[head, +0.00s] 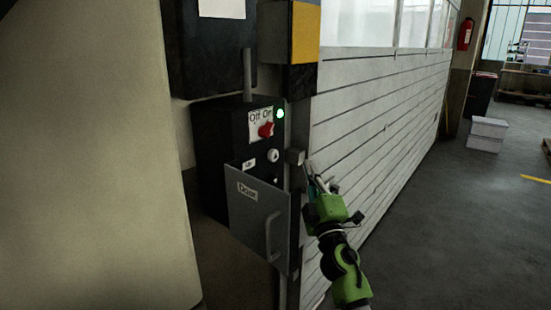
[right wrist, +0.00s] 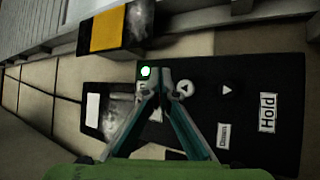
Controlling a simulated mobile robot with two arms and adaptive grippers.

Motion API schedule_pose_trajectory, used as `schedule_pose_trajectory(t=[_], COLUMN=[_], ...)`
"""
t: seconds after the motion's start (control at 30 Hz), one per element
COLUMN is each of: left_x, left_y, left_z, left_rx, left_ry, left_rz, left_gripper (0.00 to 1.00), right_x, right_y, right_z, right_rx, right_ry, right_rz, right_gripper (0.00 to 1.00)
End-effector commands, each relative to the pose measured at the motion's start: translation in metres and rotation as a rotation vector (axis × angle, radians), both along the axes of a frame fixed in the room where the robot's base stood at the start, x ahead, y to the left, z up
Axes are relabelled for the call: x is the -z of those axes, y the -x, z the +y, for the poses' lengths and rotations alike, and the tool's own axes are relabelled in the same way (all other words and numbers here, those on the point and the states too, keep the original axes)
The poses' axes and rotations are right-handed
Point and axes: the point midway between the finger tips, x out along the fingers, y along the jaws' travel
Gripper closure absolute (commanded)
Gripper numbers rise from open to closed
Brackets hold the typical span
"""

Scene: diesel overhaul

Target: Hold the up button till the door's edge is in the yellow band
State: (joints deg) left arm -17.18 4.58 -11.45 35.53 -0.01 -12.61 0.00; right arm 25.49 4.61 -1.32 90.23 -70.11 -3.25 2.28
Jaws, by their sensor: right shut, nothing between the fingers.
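The black control box (head: 225,150) shows in the head view with a round arrow button (head: 273,155) under a red Off/On switch (head: 266,130). In the right wrist view, this up button (right wrist: 184,88) lies just right of my right gripper's fingertips (right wrist: 155,82). My right gripper (head: 318,178) is shut and empty, to the right of the box in the head view; contact with the button is not seen. The yellow band (head: 306,32) is on the post above; it also shows in the right wrist view (right wrist: 107,31). I cannot make out the door's edge for certain. My left gripper is out of view.
A green lamp (head: 281,113) is lit on the box. A second button (right wrist: 227,90) and a Hold label (right wrist: 267,112) are further right. Open floor (head: 450,230) lies at right.

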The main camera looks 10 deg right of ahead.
Motion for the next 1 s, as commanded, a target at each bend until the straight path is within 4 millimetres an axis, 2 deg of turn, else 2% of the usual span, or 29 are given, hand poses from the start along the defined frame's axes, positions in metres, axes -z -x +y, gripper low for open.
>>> schedule_pose_trajectory(t=[0.5, 0.7, 1.0], left_x=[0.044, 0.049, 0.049], left_y=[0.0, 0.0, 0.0], left_z=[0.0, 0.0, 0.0], left_rx=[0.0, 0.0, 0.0], left_ry=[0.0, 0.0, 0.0], left_rz=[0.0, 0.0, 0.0], left_gripper=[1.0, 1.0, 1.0], right_x=[0.003, 0.001, 0.0], right_y=[-0.053, -0.061, -0.062], right_z=[0.041, 0.048, 0.049], right_rx=[-0.001, 0.0, -0.001], right_ry=[-0.002, -0.001, 0.0], right_rz=[-0.001, 0.0, 0.0], right_gripper=[1.0, 1.0, 1.0])
